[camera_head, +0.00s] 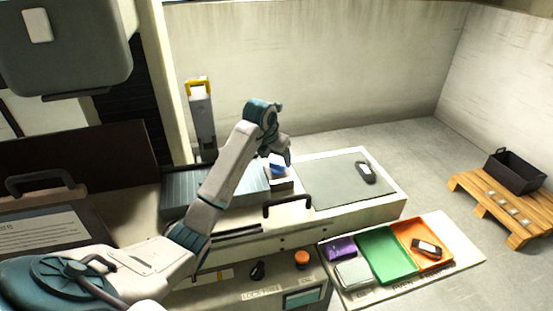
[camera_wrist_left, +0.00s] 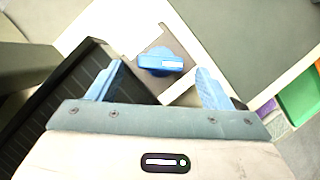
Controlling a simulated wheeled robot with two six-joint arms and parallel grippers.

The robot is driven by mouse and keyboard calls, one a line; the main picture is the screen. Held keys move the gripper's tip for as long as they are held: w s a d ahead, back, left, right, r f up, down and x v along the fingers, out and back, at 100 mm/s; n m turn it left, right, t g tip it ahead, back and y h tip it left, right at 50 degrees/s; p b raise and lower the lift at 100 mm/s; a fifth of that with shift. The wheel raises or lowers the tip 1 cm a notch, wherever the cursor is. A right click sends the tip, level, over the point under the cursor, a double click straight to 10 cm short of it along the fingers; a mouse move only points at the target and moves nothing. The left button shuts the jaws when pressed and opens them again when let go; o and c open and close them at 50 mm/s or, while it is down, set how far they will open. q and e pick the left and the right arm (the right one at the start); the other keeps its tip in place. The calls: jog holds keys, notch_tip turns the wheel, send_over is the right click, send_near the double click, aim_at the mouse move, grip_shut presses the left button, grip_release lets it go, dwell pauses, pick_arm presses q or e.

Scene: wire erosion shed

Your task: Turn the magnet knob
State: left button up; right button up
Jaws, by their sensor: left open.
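My left gripper (camera_head: 286,157) is open and empty, pointing down. In the left wrist view its two blue fingers (camera_wrist_left: 158,72) are spread wide, with the knob between and beyond their tips. I cannot tell whether they touch it. My right gripper is not in view.
A grey mat (camera_head: 335,183) bearing a dark handheld device (camera_head: 365,172) lies right of the knob. A black handle (camera_head: 287,203) is in front. Below are an orange button (camera_head: 302,258) and coloured trays, including a green one (camera_head: 385,254). A pallet (camera_head: 490,212) stands far right.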

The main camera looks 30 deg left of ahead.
aim_at(277, 163)
pick_arm(q)
jog(key=shift+x, duration=1.5)
jog(key=shift+c, duration=0.4)
jog(key=c, duration=0.9)
